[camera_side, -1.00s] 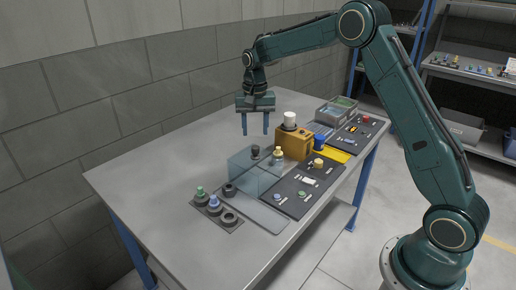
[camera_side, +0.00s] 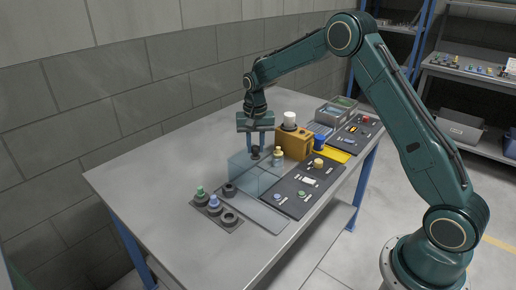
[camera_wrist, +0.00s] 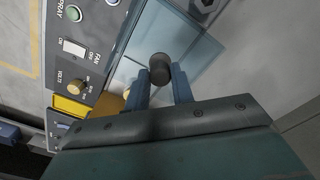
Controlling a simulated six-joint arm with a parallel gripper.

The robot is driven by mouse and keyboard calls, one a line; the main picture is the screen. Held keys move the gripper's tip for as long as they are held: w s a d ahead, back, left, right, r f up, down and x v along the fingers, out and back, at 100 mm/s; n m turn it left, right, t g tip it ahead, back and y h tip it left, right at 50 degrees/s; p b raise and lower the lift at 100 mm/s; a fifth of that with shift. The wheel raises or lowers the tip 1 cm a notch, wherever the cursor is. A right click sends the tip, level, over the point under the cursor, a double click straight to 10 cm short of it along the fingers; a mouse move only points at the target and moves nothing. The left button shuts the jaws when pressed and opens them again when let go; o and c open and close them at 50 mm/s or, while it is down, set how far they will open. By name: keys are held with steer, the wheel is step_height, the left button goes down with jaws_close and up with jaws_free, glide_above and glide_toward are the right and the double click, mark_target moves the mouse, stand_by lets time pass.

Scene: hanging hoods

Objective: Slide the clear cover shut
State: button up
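The clear cover (camera_side: 245,173) is a see-through bluish box on the table, left of the dark control panel. It also shows in the wrist view (camera_wrist: 195,38). A black round knob (camera_wrist: 160,67) stands on its top, and in the side view it is partly hidden by the fingers. My gripper (camera_side: 256,150) points straight down over the cover. In the wrist view its two blue fingers (camera_wrist: 161,79) are on either side of the knob and appear to touch it. A flat pale plate (camera_side: 262,216) lies uncovered in front of the cover.
The dark panel (camera_side: 291,204) with buttons and a yellow knob lies right of the cover. Several knobs sit on a grey plate (camera_side: 228,225) at the front left.

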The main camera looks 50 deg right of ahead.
jaws_close()
steer(key=shift+d, duration=0.15)
steer(key=d, duration=1.2)
steer(key=shift+d, duration=0.4)
steer(key=o, duration=0.6)
jaws_free()
steer(key=shift+c, duration=0.2)
steer(key=shift+r, duration=0.15)
